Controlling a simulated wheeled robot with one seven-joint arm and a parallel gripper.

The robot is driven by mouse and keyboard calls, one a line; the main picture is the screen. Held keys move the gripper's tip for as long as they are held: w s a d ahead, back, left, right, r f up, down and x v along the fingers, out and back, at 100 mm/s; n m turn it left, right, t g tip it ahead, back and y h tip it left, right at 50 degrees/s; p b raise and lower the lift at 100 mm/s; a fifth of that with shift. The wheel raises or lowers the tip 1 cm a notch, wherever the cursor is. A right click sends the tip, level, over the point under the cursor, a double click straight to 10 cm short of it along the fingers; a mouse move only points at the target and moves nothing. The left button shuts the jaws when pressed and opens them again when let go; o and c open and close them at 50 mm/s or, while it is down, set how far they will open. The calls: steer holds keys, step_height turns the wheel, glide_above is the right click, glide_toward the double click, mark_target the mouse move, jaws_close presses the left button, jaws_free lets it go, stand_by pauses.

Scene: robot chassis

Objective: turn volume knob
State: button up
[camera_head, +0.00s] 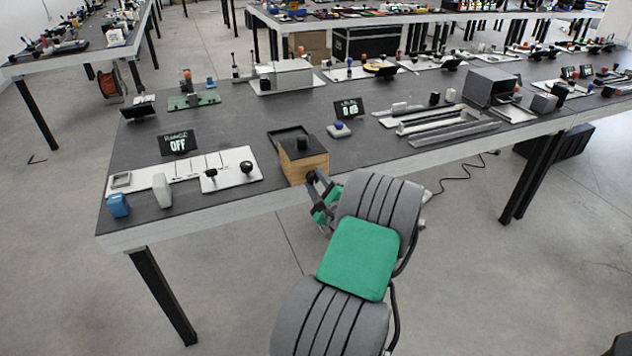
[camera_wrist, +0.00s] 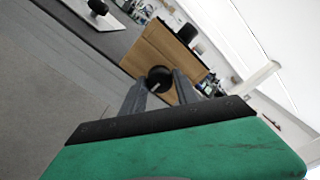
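A wooden box (camera_head: 303,165) with a dark top stands at the table's front edge. In the wrist view, a round black knob (camera_wrist: 160,78) with a pale pointer mark sits on the wooden face of the box (camera_wrist: 160,48). My gripper (camera_head: 317,181) is just in front of this box, beyond the table edge. In the wrist view my gripper (camera_wrist: 160,86) has its two fingers spread, one to each side of the knob. I cannot tell whether they touch it. The knob is hidden in the head view.
A display reading OFF (camera_head: 178,143) and a white panel (camera_head: 230,170) with black knobs are to the left. A second display (camera_head: 348,108) stands behind the box. Grey rails (camera_head: 450,132) lie to the right. The floor before the table is open.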

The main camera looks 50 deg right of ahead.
steer(key=o, duration=0.4)
steer(key=v, duration=0.7)
steer(key=shift+s+a, duration=0.2)
steer(key=shift+s, duration=0.15)
